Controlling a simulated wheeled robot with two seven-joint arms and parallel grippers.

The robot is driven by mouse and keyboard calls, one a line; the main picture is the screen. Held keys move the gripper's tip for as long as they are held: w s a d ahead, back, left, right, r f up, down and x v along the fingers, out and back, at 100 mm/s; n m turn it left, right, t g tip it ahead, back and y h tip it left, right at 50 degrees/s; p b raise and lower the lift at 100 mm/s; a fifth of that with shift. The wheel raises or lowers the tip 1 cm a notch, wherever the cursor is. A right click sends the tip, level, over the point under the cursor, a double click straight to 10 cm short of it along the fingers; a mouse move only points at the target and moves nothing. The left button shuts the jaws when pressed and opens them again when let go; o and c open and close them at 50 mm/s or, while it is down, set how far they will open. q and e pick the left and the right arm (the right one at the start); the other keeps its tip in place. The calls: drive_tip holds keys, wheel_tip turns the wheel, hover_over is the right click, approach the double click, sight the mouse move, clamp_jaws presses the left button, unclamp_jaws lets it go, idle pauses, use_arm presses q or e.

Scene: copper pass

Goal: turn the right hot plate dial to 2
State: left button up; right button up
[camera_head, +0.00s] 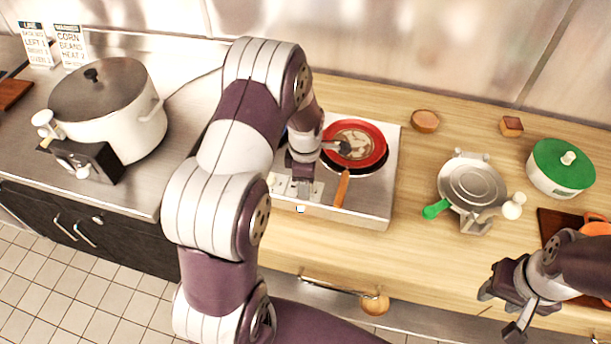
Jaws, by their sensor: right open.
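A light metal hot plate (372,210) stands on the wooden counter, with a red pan (372,137) on it. The pan's orange-brown handle (342,188) points toward the front edge. A pale control panel (284,187) shows at the hot plate's front left, partly covered by my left arm. The right dial's setting cannot be made out. My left gripper (303,183) points down at this panel, beside the pan handle. Whether it touches a dial or is shut cannot be told. My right gripper (507,301) is open and empty over the counter's front edge at the right.
A large lidded pot (105,105) and a black box with a pale knob (90,163) stand at the left. A metal pan with a green handle (470,187), a green-lidded pot (560,168) and a dark board (552,226) are at the right. Two cards (70,46) lean at back left.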

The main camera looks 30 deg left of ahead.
use_arm(q)
wheel_tip(320, 180, up, 13)
drive_tip(key=b, duration=0.2)
drive_tip(key=shift+f+b, duration=0.15)
drive_tip(key=shift+b, duration=0.15)
drive_tip(key=s+d+f+m, duration=0.1)
drive_tip(key=s+d+m, duration=0.3)
drive_tip(key=s+m, duration=0.3)
drive_tip(key=s+d+f+m+t, duration=0.1)
drive_tip(key=s+d+m, duration=0.3)
drive_tip(key=m, duration=1.1)
drive_tip(key=s+f, duration=0.1)
drive_tip(key=s, duration=0.1)
drive_tip(key=shift+s, duration=0.4)
